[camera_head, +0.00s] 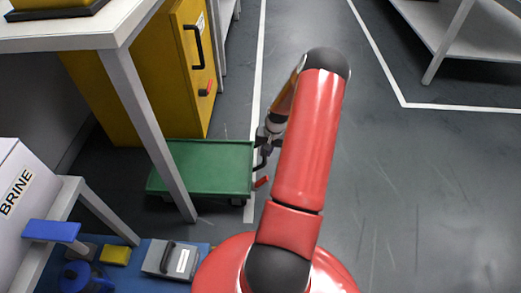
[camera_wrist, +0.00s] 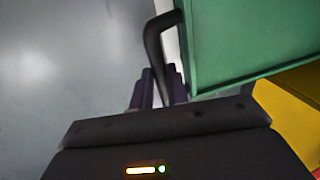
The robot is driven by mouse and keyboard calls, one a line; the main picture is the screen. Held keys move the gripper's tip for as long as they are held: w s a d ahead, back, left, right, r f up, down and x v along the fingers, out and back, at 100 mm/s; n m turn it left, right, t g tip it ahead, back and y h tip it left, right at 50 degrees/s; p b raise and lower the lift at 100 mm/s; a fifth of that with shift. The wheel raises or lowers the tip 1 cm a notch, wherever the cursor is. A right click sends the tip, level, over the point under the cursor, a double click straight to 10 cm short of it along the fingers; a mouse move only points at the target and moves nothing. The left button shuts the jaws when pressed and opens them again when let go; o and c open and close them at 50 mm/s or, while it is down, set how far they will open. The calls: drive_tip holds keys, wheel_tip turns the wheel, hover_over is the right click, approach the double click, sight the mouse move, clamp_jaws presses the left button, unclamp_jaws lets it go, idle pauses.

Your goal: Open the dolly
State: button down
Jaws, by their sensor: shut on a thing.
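The dolly (camera_head: 210,168) is a low green platform on dark wheels. It stands on the floor in front of the yellow cabinet, and a bench leg hides part of it in the head view. Its green body also shows in the wrist view (camera_wrist: 240,40), with a black bar handle (camera_wrist: 152,42) on its near side. My gripper (camera_wrist: 157,88) is shut on this handle, with a dark finger on each side of the bar. In the head view my gripper (camera_head: 264,150) is at the dolly's right edge, partly hidden by my red arm. A small red part (camera_head: 261,182) sticks out below it.
The yellow cabinet (camera_head: 190,80) with a black handle stands behind the dolly. A white bench (camera_head: 100,35) is at the left. A box marked BRINE (camera_head: 15,200) and a blue surface (camera_head: 135,262) with several items are at lower left.

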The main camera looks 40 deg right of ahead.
drive_tip(key=c, duration=1.4)
unclamp_jaws()
drive_tip(key=shift+o, duration=0.2)
wheel_tip(320, 180, up, 8)
drive_tip(key=s+d+p, duration=0.1)
drive_tip(key=shift+f, duration=0.2)
